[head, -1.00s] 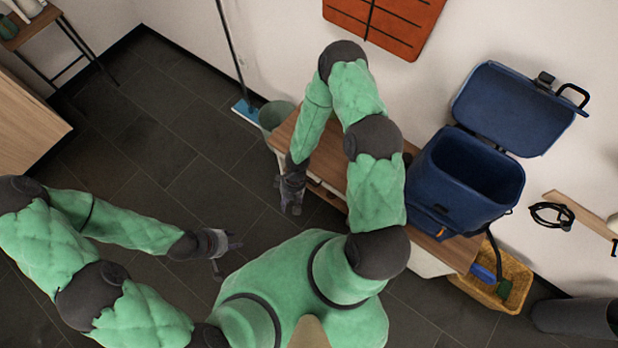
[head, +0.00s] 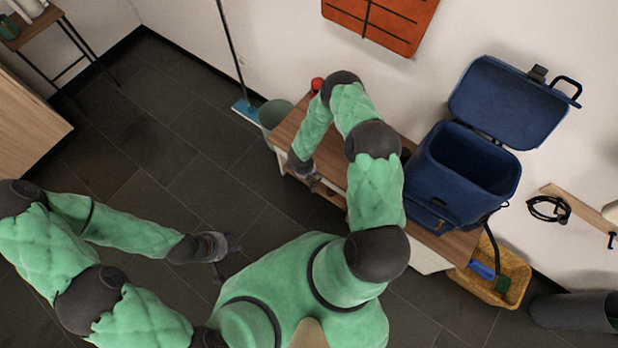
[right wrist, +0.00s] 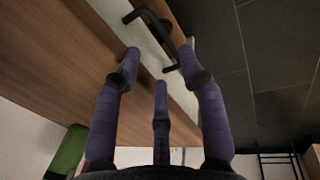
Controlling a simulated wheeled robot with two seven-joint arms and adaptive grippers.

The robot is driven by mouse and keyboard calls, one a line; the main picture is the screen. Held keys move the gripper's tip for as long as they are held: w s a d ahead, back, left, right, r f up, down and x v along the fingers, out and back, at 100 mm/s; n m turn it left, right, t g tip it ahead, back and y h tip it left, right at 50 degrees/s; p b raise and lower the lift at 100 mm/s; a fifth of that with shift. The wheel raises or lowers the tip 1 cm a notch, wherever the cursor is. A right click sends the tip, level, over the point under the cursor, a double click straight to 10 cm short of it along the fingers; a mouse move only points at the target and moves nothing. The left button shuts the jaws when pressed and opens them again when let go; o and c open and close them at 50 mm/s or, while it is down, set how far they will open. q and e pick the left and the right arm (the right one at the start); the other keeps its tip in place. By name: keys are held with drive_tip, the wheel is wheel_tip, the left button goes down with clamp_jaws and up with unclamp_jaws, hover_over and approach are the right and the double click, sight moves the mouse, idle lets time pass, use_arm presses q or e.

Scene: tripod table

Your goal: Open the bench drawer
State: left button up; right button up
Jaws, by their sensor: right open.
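The wooden bench (head: 284,132) stands along the wall in the head view, its front partly covered by my right arm. The right wrist view shows the bench's wood surface (right wrist: 60,60) and a pale drawer front (right wrist: 140,40) with a dark bar handle (right wrist: 157,24). I see no clear gap at the drawer. My right gripper (right wrist: 160,62) is open, its purple fingers spread just short of the handle, with nothing between them; it also shows at the bench's front edge in the head view (head: 312,181). My left gripper (head: 226,257) is open and empty over the floor.
An open blue cooler bag (head: 465,175) stands on the bench's right part. A yellow basket (head: 510,285) is at its right end, a grey-green bucket (head: 272,113) at its left. A red item (head: 317,84) shows behind my right arm. The dark floor (head: 200,185) in front is clear.

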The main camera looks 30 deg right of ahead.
drive_tip(key=f, duration=0.2)
drive_tip(key=f+b, duration=0.1)
drive_tip(key=f, duration=0.1)
drive_tip(key=d+f+b, duration=0.1)
drive_tip(key=f, duration=0.1)
drive_tip(key=shift+w+d+f, duration=0.1)
drive_tip(key=shift+w+f, duration=0.15)
clamp_jaws()
drive_tip(key=shift+s, duration=0.1)
